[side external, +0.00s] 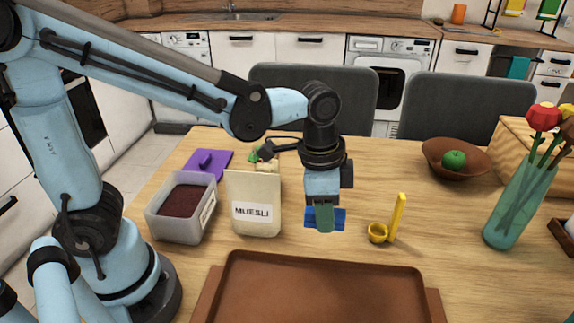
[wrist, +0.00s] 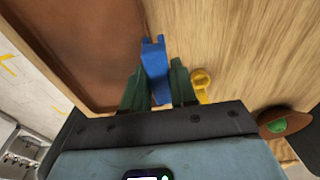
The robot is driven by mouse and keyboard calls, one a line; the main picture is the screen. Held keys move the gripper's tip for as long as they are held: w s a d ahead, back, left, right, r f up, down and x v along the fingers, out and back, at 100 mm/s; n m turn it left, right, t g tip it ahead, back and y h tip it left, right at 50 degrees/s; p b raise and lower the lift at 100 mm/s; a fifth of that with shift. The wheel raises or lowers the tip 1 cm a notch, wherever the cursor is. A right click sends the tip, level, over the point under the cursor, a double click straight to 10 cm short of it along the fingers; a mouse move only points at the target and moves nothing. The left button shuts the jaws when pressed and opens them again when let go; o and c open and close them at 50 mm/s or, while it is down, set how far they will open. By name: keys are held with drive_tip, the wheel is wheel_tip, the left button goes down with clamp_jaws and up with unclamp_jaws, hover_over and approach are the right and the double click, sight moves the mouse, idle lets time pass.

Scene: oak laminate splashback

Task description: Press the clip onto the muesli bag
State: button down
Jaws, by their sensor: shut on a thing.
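The muesli bag (side external: 253,205), cream with a white MUESLI label, stands upright on the table left of my gripper. Something green shows behind its top edge; I cannot tell what. My gripper (side external: 325,220) points down to the right of the bag, apart from it, behind the brown tray. Its green fingers are shut on a blue clip (side external: 340,217), whose ends stick out on both sides. In the wrist view the blue clip (wrist: 154,68) sits between the two fingers (wrist: 157,88). The bag is not visible in the wrist view.
A tub of dark contents (side external: 165,228) and a purple lid (side external: 214,160) are left of the bag. The brown tray (side external: 325,262) lies in front. A yellow scoop (side external: 378,233), a bowl (side external: 478,170) with a green apple and a flower vase (side external: 510,215) are right.

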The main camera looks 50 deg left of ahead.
drive_tip(key=shift+s+d+r, duration=0.25)
drive_tip(key=shift+d+r, duration=0.05)
drive_tip(key=shift+d, duration=0.05)
drive_tip(key=shift+s+a+r, duration=0.1)
drive_tip(key=shift+a+r, duration=0.05)
drive_tip(key=shift+r, duration=0.15)
drive_tip(key=s+a+r, duration=0.1)
drive_tip(key=a+r, duration=0.2)
drive_tip(key=a, duration=0.2)
drive_tip(key=s+a+r, duration=0.1)
drive_tip(key=a+r, duration=0.2)
drive_tip(key=a, duration=0.2)
drive_tip(key=s+a+r, duration=0.2)
drive_tip(key=a+r, duration=0.1)
drive_tip(key=a, duration=0.2)
drive_tip(key=shift+r, duration=0.1)
drive_tip(key=shift+s+a+r, duration=0.2)
drive_tip(key=shift+s+a, duration=0.05)
drive_tip(key=shift+a, duration=0.05)
drive_tip(key=shift+f, duration=2.35)
drive_tip(key=shift+f, duration=1.25)
drive_tip(key=shift+c, duration=1.7)
unclamp_jaws()
